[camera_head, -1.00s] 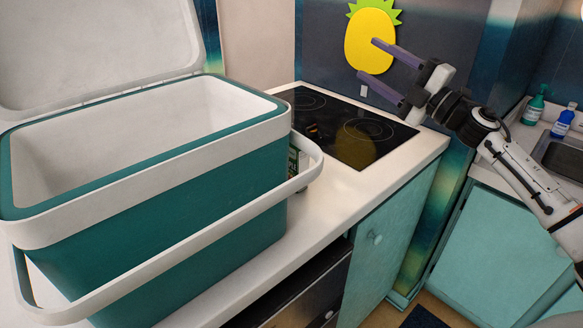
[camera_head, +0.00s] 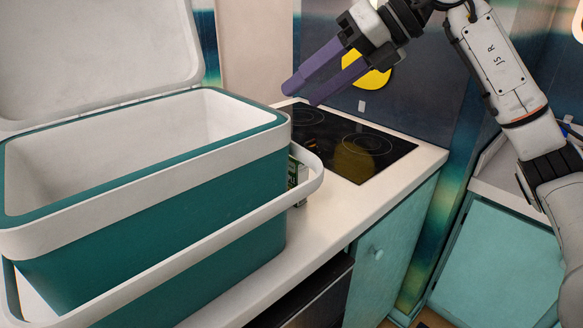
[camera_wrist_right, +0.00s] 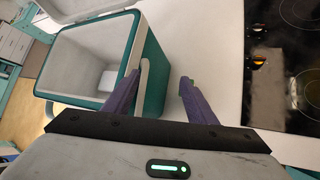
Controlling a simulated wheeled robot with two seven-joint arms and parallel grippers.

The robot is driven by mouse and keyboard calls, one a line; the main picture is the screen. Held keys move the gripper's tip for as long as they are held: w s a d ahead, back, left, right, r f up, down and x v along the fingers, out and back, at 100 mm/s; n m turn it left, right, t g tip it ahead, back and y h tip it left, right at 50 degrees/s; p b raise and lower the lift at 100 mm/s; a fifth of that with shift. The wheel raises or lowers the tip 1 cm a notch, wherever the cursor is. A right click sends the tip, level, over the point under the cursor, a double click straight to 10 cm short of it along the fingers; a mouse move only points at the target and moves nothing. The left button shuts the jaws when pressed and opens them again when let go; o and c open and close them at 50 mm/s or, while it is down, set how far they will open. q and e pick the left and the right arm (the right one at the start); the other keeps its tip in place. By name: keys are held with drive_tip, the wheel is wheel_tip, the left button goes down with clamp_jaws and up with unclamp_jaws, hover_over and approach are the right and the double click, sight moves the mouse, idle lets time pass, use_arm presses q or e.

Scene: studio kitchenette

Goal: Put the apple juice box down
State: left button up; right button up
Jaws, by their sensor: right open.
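A small green carton (camera_head: 293,172), which may be the apple juice box, shows only as a sliver on the counter behind the cooler's right end; the cooler and its handle hide the rest. My right gripper (camera_head: 303,92) is open and empty, above the counter just beyond the cooler's back right corner. In the right wrist view its purple fingers (camera_wrist_right: 158,80) are spread, with nothing clearly between them except the cooler's handle and the counter below. My left gripper is not in view.
A teal and white cooler (camera_head: 150,215) stands open on the counter (camera_head: 395,185), with its lid (camera_head: 95,50) raised. A pale object (camera_wrist_right: 108,80) lies in it. A black cooktop (camera_head: 350,145) is behind.

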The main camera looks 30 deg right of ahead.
sight(291, 177)
drive_tip(key=w+f+g+h, duration=0.1)
drive_tip(key=w+f+h, duration=0.1)
drive_tip(key=f, duration=0.5)
drive_tip(key=w+f+g+h+p, duration=0.1)
drive_tip(key=w+f+h, duration=0.1)
drive_tip(key=f, duration=0.5)
drive_tip(key=w+f+g+h, duration=0.1)
drive_tip(key=w+f, duration=0.1)
drive_tip(key=f, duration=0.5)
drive_tip(key=shift+a+f+n+h+p, duration=0.1)
drive_tip(key=shift+a+n+h+p, duration=0.1)
drive_tip(key=shift+n+h+p, duration=0.15)
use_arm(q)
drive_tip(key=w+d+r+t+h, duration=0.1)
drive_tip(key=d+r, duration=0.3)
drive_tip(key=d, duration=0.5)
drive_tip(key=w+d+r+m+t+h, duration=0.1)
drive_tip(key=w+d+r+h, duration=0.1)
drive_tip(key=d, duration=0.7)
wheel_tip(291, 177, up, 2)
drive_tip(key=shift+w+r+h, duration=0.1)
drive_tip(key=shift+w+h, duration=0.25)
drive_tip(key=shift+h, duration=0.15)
use_arm(e)
clamp_jaws()
